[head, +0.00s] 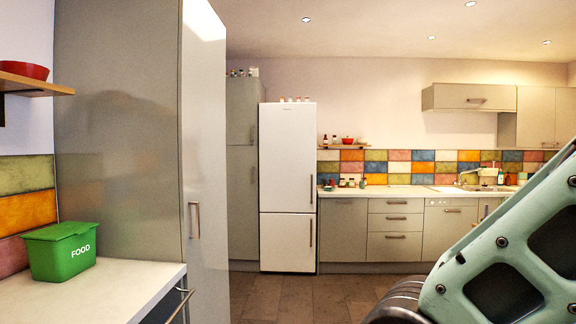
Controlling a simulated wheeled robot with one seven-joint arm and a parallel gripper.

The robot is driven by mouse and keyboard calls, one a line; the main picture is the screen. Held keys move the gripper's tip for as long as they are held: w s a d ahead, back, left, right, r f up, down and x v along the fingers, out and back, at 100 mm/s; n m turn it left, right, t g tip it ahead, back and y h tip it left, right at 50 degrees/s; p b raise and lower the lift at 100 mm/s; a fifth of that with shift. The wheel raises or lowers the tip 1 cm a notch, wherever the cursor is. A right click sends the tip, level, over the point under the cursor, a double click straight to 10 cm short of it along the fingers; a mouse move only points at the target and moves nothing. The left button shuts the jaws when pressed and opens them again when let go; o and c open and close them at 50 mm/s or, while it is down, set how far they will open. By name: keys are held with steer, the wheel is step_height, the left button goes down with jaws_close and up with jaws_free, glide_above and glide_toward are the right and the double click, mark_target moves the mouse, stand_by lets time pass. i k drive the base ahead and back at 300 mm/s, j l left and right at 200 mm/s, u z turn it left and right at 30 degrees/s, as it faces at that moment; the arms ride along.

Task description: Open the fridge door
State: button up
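The white fridge (287,160) stands against the far wall in the head view, left of the counter. It has a tall upper door and a shorter lower door (287,241), and both look shut. Each door has a dark vertical handle near its right edge, the upper handle (311,181) and the lower handle (311,233). My arm's pale green link fills the lower right corner, well apart from the fridge. My gripper is not in view.
A tall grey cabinet (120,130) stands close on the left, beside a counter (95,290) with a green FOOD box (62,252). Grey drawers and cupboards (395,232) line the far wall. The tiled floor (320,297) before the fridge looks clear.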

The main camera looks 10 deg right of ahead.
mark_target(287, 131)
steer(key=i+l+z, duration=0.1)
steer(key=i+z, duration=0.15)
steer(key=i, duration=0.55)
steer(key=i+z, duration=0.1)
steer(key=i, duration=3.95)
steer(key=i+l+u, duration=0.1)
steer(key=i+u, duration=0.2)
steer(key=i, duration=0.2)
steer(key=i+l+u, duration=0.3)
steer(key=i, duration=0.25)
steer(key=i+l+u, duration=0.3)
steer(key=i, duration=0.2)
steer(key=j, duration=0.1)
